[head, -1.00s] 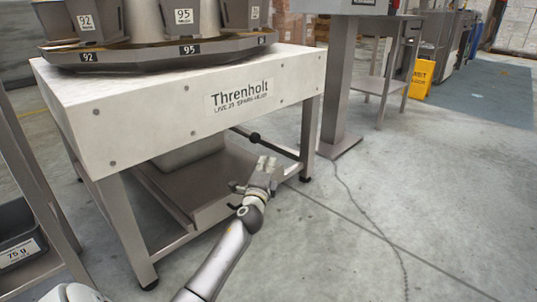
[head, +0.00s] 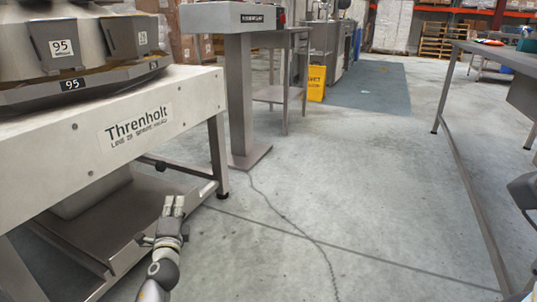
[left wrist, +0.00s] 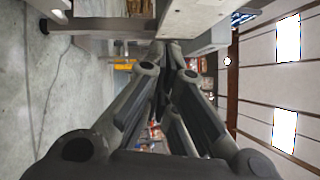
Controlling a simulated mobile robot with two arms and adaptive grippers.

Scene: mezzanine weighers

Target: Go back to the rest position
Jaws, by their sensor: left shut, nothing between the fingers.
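My left gripper (head: 174,206) is in the lower left of the head view, in front of the lower shelf of the Threnholt weigher and apart from it. Its fingers are together with nothing between them. In the left wrist view the fingers (left wrist: 165,60) run up the middle and meet at the tips. The weigher's pale frame (head: 60,150) stands on metal legs at the left, with grey buckets marked 95 above it. My right gripper does not show; a dark grey part at the right edge of the head view may be my right arm.
A metal pedestal (head: 240,95) stands behind the weigher, with a cable (head: 290,225) trailing from it across the floor. A yellow sign (head: 316,83) stands further back. A metal table (head: 470,160) is at the right. The concrete floor between is otherwise clear.

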